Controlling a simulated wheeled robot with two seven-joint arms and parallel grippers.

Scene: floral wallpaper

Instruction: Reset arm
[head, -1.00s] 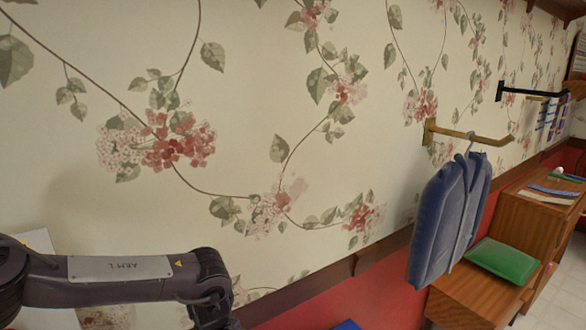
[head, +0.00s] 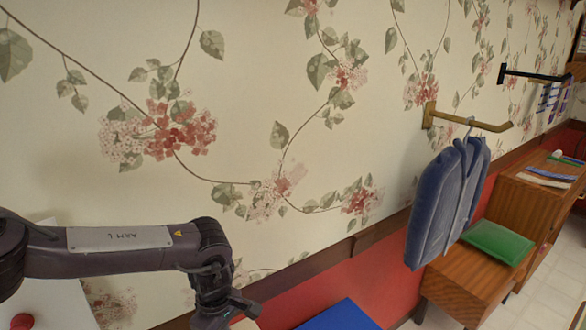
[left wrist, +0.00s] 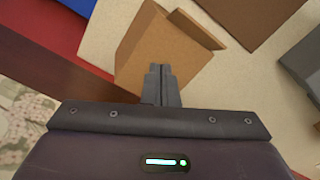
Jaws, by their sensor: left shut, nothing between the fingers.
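My left arm comes in from the left in the head view, its elbow bent downward near the bottom edge. The left gripper shows in the left wrist view (left wrist: 161,84), its two fingers together and empty. The fingertips appear in front of an open brown box-like object (left wrist: 168,42); I cannot tell whether they touch it. My right gripper is in neither view.
A blue garment (head: 440,205) hangs from a wooden wall hook (head: 470,120). A green item (head: 497,243) lies on a wooden cabinet (head: 470,280). A blue flat surface (head: 340,316) is at the bottom. Floral wallpaper (head: 290,90) is behind my arm.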

